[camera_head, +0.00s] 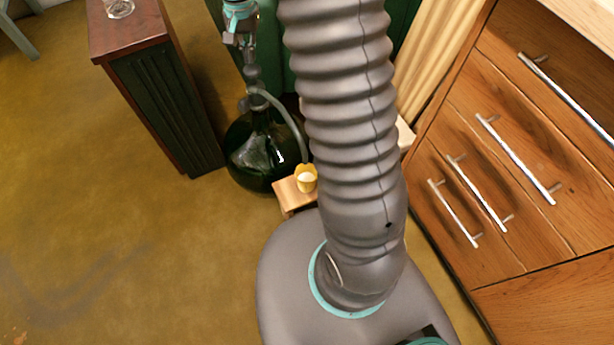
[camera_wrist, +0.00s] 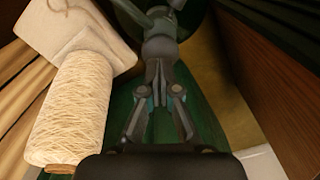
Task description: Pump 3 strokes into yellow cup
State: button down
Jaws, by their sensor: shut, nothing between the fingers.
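A dark green glass bottle (camera_head: 262,152) stands on the floor, with a grey pump head (camera_head: 256,101) on top. A curved grey hose (camera_head: 290,118) runs from the pump to the yellow cup (camera_head: 306,179). The cup stands upright on a small wooden stand (camera_head: 293,195); its inside looks pale. My gripper (camera_head: 252,84) is shut and empty, pointing down just above the pump head. In the wrist view, the shut fingertips (camera_wrist: 159,68) line up with the pump head (camera_wrist: 160,46). I cannot tell whether they touch it. My arm hides what lies right of the cup.
A dark cabinet (camera_head: 165,105) with a glass (camera_head: 119,8) on top stands left of the bottle. A wooden drawer unit (camera_head: 500,130) with metal handles is at right. A cream yarn spool (camera_wrist: 70,110) is left in the wrist view. Floor at left is clear.

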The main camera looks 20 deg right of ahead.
dwell(0.6)
jog(key=shift+r+p, duration=0.85)
jog(key=shift+r, duration=2.15)
jog(key=shift+s+f+n, duration=1.1)
jog(key=shift+f, duration=0.1)
jog(key=s+r+n+t, duration=0.1)
jog(key=s+r+t, duration=0.1)
jog(key=s, duration=0.7)
jog(key=s+r+n+t, duration=0.1)
jog(key=s+r, duration=0.4)
jog(key=s, duration=0.5)
jog(key=s+r+n+t, duration=0.1)
jog(key=s+r, duration=0.3)
jog(key=s, duration=0.5)
jog(key=shift+s+n+t, duration=0.15)
jog(key=shift+n+t, duration=0.25)
jog(key=shift+t, duration=0.4)
